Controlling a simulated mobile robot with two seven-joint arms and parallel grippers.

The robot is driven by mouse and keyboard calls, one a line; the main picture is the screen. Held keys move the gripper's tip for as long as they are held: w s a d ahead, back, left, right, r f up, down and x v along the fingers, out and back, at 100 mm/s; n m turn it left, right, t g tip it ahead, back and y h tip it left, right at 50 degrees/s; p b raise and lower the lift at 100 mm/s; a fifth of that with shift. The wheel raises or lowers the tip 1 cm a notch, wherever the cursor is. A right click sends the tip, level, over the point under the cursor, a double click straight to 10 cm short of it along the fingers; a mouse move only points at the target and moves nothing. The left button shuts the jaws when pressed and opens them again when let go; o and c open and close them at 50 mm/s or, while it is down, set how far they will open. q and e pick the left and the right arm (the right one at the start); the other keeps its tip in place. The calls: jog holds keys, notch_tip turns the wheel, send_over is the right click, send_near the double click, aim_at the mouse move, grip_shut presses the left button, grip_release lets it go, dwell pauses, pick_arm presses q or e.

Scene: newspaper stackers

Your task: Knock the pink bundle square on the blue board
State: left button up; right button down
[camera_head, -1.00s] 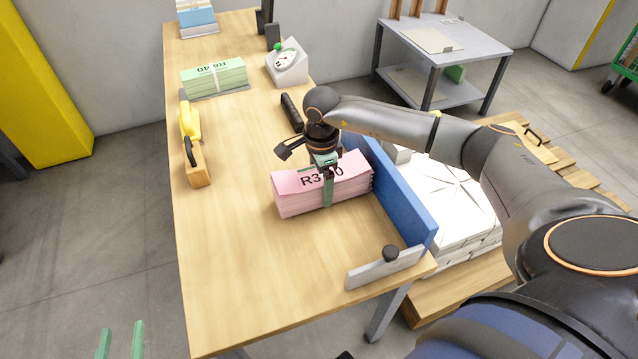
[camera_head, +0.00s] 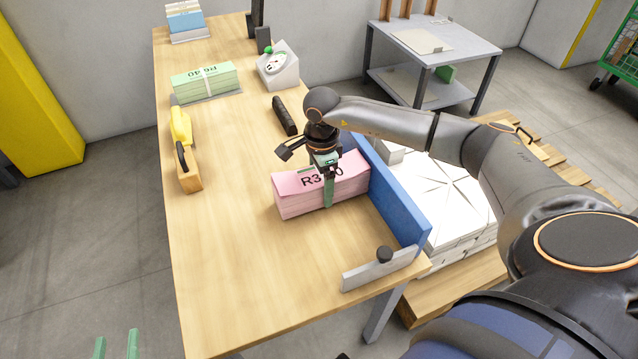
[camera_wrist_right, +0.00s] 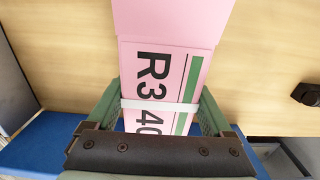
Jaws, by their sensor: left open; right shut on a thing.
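The pink bundle (camera_head: 300,193), printed R3 and 40 with a pale strap round it, lies flat on the table near the blue board (camera_head: 395,207). Its right end is very close to the board; I cannot tell whether they touch. My right gripper (camera_head: 328,185) is shut on the bundle from above, one green finger down its near side. In the right wrist view the fingers of the right gripper (camera_wrist_right: 160,108) flank the bundle (camera_wrist_right: 165,65), and the blue board (camera_wrist_right: 45,145) shows behind the gripper. My left gripper (camera_head: 116,345) is open and empty at the bottom left, off the table.
A grey stop with a black knob (camera_head: 375,272) stands at the near right corner. A black bar (camera_head: 284,115), scale (camera_head: 280,70), green bundle (camera_head: 205,82) and yellow-handled tool (camera_head: 182,130) lie farther back. The near left table is clear.

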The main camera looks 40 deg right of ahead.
aim_at(307, 177)
jog(key=shift+d+r, duration=0.15)
jog(key=shift+d, duration=0.3)
dwell(0.6)
jog(key=shift+a, duration=0.15)
jog(key=shift+w+a, duration=0.15)
jog(key=shift+a, duration=0.5)
jog(key=shift+w+a, duration=0.15)
jog(key=shift+a, duration=0.45)
jog(key=shift+w+a, duration=0.15)
jog(key=shift+a, duration=0.4)
jog(key=shift+r+p, duration=2.3)
jog(key=shift+r, duration=0.75)
